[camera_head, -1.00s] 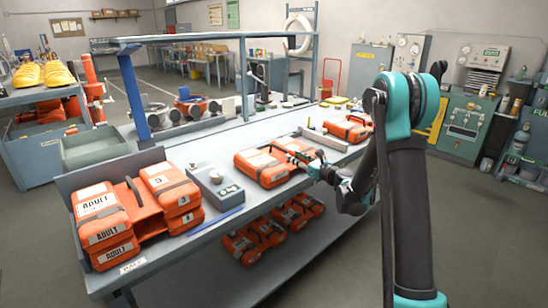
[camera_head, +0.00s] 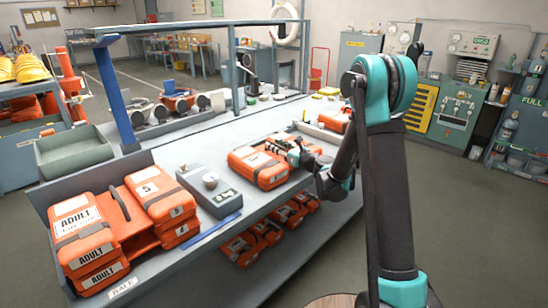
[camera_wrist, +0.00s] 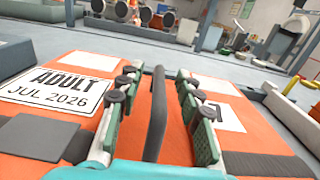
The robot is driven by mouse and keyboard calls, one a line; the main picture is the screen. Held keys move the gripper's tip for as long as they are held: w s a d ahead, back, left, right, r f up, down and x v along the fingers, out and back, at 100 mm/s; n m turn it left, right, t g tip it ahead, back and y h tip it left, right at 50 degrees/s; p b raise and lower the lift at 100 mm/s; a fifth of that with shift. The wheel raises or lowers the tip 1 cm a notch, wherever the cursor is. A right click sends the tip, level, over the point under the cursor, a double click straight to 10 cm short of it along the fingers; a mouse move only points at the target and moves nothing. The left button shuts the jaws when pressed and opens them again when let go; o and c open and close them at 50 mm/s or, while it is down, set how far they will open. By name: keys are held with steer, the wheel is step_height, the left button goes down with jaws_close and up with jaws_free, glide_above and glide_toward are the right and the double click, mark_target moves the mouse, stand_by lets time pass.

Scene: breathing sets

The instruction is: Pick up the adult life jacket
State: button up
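An orange life jacket (camera_head: 252,174) lies flat on the middle of the bench. In the wrist view, its white label (camera_wrist: 58,88) reads "ADULT JUL 2026", and a dark handle (camera_wrist: 156,115) rises between its two halves. My gripper (camera_head: 280,147) is over this jacket from the right. In the wrist view, my gripper (camera_wrist: 157,98) has its two fingers on either side of the handle, with gaps between them and it. Another orange jacket set (camera_head: 142,196), with "ADULT" labels, sits at the bench's near left end.
A grey box with knobs (camera_head: 208,190) stands between the two jacket sets. Another orange pack (camera_head: 334,121) lies farther right on the bench. Several orange packs (camera_head: 268,232) lie on the lower shelf. A blue post (camera_head: 117,105) rises at the bench's back. Floor at right is clear.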

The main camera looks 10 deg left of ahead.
jaws_close()
steer(key=shift+r, duration=0.15)
stand_by(0.5)
